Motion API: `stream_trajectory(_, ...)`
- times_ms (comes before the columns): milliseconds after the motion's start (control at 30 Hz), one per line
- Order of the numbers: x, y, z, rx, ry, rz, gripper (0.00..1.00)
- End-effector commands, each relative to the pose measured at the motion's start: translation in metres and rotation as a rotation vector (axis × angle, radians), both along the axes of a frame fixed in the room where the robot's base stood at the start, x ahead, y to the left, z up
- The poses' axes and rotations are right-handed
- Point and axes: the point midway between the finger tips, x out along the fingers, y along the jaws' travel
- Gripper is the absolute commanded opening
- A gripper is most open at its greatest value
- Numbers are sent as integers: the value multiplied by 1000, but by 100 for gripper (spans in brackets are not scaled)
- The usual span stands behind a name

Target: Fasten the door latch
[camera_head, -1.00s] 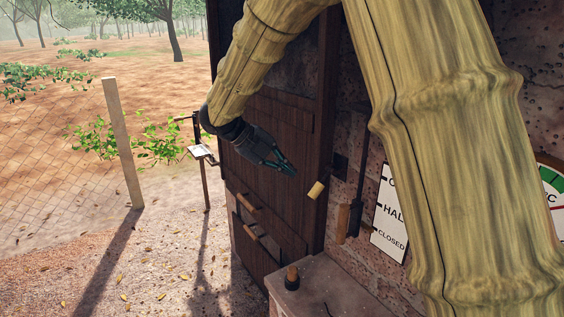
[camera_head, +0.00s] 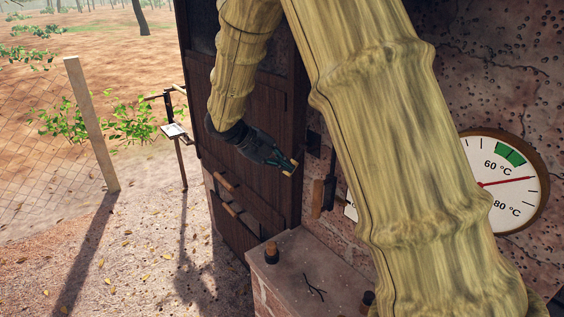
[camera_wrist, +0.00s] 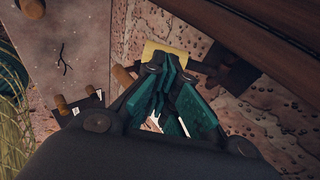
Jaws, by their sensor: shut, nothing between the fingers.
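The dark plank door (camera_head: 280,110) stands in the wall to the left of the brick face and looks closed. The latch's pale yellow handle (camera_wrist: 165,52) shows in the wrist view just beyond my fingertips. A dark bar runs from it to a dark bracket (camera_wrist: 236,76) on the wall.
A stone ledge (camera_head: 315,268) with a wooden knob (camera_head: 271,252) juts out below. A wooden-handled lever (camera_head: 318,198) hangs right of the latch. A round temperature gauge (camera_head: 505,181) is on the wall. Open ground lies left.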

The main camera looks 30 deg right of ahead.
Motion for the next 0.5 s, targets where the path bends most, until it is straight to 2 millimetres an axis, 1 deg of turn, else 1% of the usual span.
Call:
stream_trajectory(233, 0, 0, -2, -8, 0, 0, 0)
stream_trajectory(500, 0, -1, -5, -55, -4, 0, 0)
